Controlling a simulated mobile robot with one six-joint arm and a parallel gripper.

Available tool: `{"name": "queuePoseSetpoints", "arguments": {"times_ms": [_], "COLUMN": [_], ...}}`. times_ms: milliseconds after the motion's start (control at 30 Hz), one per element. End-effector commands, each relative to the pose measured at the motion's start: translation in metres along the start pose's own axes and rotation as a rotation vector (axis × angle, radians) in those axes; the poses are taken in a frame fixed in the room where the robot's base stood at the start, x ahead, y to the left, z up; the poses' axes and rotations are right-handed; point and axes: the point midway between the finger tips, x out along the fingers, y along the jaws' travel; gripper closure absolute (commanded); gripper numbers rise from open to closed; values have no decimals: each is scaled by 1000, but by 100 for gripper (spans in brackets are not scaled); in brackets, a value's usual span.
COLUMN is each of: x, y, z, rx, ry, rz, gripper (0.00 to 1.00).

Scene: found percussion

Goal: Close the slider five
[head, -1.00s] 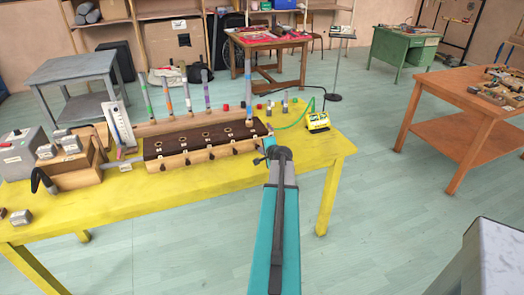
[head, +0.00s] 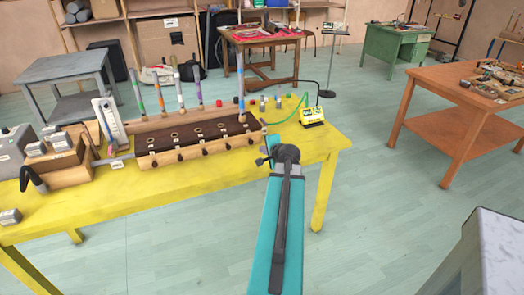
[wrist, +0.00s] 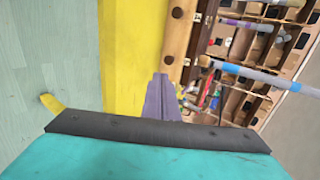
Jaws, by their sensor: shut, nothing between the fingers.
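A long wooden box (head: 170,160) with a dark top stands on the yellow table (head: 180,195). Several dark slider knobs line its front; the rightmost knob (head: 247,140) sits near the box's right end. I cannot read the numbers or tell how far each slider stands out. In the wrist view, two dark knobs show on the wooden front, one at the top (wrist: 177,12) and one lower (wrist: 169,60). My gripper (wrist: 162,82) is shut and empty, its tips beside the lower knob; contact is unclear. In the head view my arm largely hides the gripper at the box's right end.
Coloured tubes (head: 160,90) stand behind the box. A yellow device (head: 312,116) with cables sits to the right on the table. A white gauge (head: 108,118) and a wooden block (head: 55,165) stand left. Open floor (head: 390,200) lies right of the table.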

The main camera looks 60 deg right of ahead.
Motion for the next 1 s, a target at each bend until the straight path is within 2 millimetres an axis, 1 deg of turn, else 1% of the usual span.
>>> {"name": "queuePoseSetpoints", "arguments": {"times_ms": [33, 100, 233, 1000], "x": [-6, -10, -15, -16], "y": [1, 0, 0, 0], "z": [0, 0, 0, 0], "rx": [0, 0, 0, 0], "ry": [1, 1, 0, 0], "rz": [-1, -1, 0, 0], "gripper": [100, 100, 100, 100]}}
